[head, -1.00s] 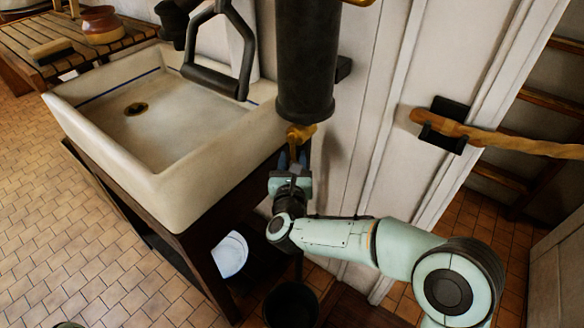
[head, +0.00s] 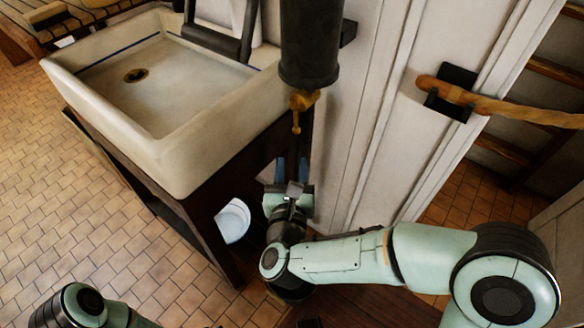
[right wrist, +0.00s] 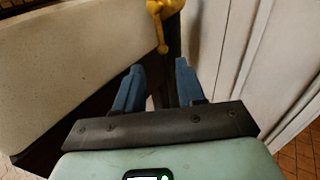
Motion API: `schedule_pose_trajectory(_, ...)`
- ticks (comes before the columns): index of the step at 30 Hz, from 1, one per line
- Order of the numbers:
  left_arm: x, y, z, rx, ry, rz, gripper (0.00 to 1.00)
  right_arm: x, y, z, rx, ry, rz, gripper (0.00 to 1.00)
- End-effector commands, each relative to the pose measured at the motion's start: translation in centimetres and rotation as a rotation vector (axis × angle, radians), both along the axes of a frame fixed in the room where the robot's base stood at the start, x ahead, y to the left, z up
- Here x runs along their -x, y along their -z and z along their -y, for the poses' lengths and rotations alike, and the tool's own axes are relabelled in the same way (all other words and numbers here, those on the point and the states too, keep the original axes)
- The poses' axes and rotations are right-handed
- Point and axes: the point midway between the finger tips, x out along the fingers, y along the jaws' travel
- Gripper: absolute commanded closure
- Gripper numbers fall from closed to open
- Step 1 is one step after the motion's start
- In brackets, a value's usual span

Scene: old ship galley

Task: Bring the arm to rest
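My right gripper (head: 291,168) is just below the brass tap (head: 303,100), beside the dark wooden stand of the sink. In the right wrist view its two blue fingers (right wrist: 158,75) are apart with nothing between them. The tap also shows at the top of that view (right wrist: 164,12), ahead of the fingertips and clear of them. My right arm (head: 345,258) reaches in from the lower right. Part of my left arm (head: 88,305) shows at the bottom left; its gripper is out of view.
The tap is under a dark cylinder (head: 310,45). A pale stone sink (head: 170,150) stands left of the gripper, with a white dish (head: 233,220) below. Tiled floor (head: 70,200) lies open at left.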

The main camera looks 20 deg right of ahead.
Motion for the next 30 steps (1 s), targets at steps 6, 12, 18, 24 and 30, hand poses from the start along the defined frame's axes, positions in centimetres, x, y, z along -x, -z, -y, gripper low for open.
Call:
schedule_pose_trajectory(6,0.0,0.0,0.0,0.0,0.0,0.0,0.57,0.0,0.0,0.0,0.0,0.0,0.0,0.61)
schedule_pose_trajectory(12,0.0,0.0,0.0,0.0,0.0,0.0,0.57,-0.2,0.4,0.0,0.014,-0.003,-0.011,0.61)
schedule_pose_trajectory(18,0.0,0.0,0.0,0.0,0.0,0.0,0.57,-1.7,7.5,0.5,0.339,-0.111,-0.235,0.61)
schedule_pose_trajectory(24,0.0,0.0,0.0,0.0,0.0,0.0,0.57,-0.9,21.9,2.1,0.958,-0.453,-0.619,0.61)
schedule_pose_trajectory(30,0.0,0.0,0.0,0.0,0.0,0.0,0.57,5.5,35.4,4.0,1.508,-0.984,-0.836,0.61)
